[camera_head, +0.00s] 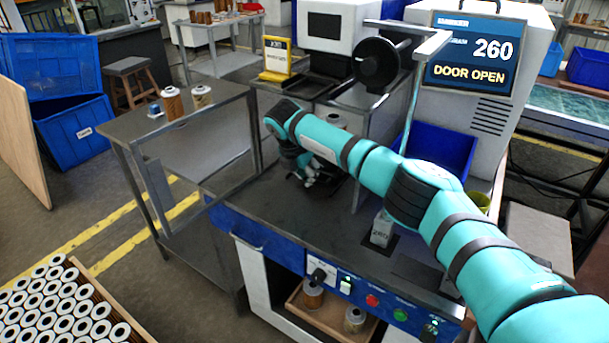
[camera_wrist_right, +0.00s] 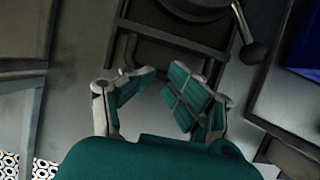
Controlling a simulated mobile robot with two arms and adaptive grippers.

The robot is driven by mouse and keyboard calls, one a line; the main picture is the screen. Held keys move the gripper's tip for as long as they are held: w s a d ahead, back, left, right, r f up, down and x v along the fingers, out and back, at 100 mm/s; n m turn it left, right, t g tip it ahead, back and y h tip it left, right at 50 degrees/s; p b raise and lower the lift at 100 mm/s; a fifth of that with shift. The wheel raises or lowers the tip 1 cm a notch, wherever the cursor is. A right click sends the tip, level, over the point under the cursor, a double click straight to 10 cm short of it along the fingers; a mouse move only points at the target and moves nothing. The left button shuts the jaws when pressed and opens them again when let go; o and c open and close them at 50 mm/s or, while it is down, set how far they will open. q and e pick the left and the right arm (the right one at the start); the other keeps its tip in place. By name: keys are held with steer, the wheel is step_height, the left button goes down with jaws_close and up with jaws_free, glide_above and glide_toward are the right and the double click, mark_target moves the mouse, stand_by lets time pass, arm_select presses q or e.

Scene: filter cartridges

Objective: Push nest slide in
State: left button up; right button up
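The nest slide (camera_wrist_right: 165,50) shows in the right wrist view as a dark plate with side rails, just beyond my fingertips. A lever with a dark round knob (camera_wrist_right: 252,53) stands at its right. My right gripper (camera_wrist_right: 163,76) is open, with an empty gap between its teal finger pads; I cannot tell whether it touches the slide. In the head view my right gripper (camera_head: 312,176) is low over the marker's bench top, and my arm hides most of the slide. A pale cartridge top (camera_head: 336,120) shows behind my arm. My left gripper is not in view.
The marker's screen (camera_head: 474,54) reads 260 and DOOR OPEN. A blue bin (camera_head: 440,148) is behind my arm. Two cartridges (camera_head: 172,103) stand on the left table. Buttons (camera_head: 372,300) line the bench front.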

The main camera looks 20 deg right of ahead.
steer(key=o, duration=0.4)
steer(key=shift+d+f, duration=0.1)
steer(key=shift+d, duration=0.25)
steer(key=o, duration=0.5)
steer(key=shift+s+d+r, duration=0.15)
steer(key=shift+s+r, duration=0.15)
steer(key=shift+s, duration=0.05)
steer(key=shift+w, duration=0.1)
steer(key=shift+w+a, duration=0.1)
steer(key=shift+a, duration=0.1)
steer(key=v, duration=0.7)
steer(key=shift+a+r, duration=0.1)
